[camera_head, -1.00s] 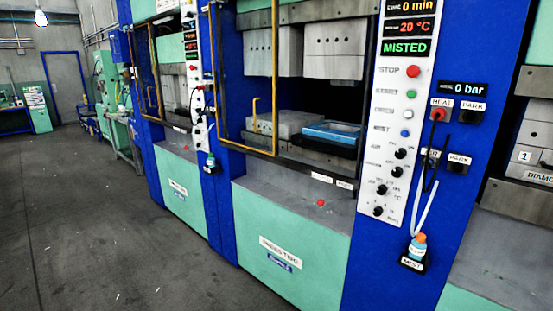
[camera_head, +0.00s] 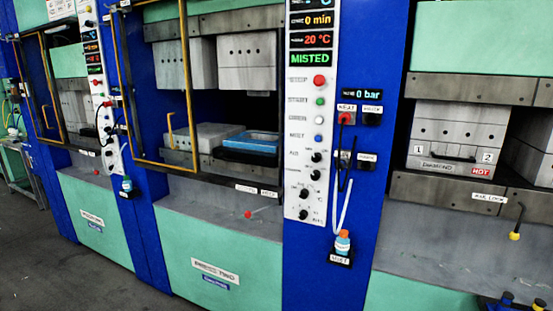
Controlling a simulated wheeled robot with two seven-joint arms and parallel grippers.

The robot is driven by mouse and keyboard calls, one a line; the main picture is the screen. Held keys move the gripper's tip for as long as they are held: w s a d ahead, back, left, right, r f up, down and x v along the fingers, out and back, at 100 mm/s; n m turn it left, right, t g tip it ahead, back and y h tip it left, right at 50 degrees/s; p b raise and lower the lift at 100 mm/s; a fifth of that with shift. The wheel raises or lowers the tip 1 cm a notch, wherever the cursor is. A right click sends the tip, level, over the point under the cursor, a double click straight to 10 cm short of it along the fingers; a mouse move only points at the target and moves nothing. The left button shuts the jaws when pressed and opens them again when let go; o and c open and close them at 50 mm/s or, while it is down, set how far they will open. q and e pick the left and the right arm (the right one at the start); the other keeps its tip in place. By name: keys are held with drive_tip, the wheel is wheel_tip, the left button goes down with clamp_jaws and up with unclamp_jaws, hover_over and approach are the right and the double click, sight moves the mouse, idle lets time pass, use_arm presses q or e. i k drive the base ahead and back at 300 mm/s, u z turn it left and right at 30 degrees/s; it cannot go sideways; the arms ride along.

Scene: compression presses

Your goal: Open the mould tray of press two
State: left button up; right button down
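Below the gap a grey block (camera_head: 205,136) sits at the left, and a blue-topped tray (camera_head: 252,141) on a dark base sits at the right. I cannot tell which of these is the mould tray. A yellow upright handle (camera_head: 171,128) stands at the block's left. A yellow guard frame (camera_head: 124,90) stands along the opening's left side. Neither of my grippers is in view.
A control panel (camera_head: 310,130) right of the opening reads 0 min, 20 °C and MISTED. A blue bottle (camera_head: 343,241) sits in a holder below it. Another press (camera_head: 455,130) with a HOT label stands at right. Grey floor (camera_head: 50,255) is clear at lower left.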

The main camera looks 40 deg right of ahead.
sight(260, 147)
drive_tip(key=z, duration=0.9)
drive_tip(key=i, duration=0.95)
drive_tip(key=z, duration=0.6)
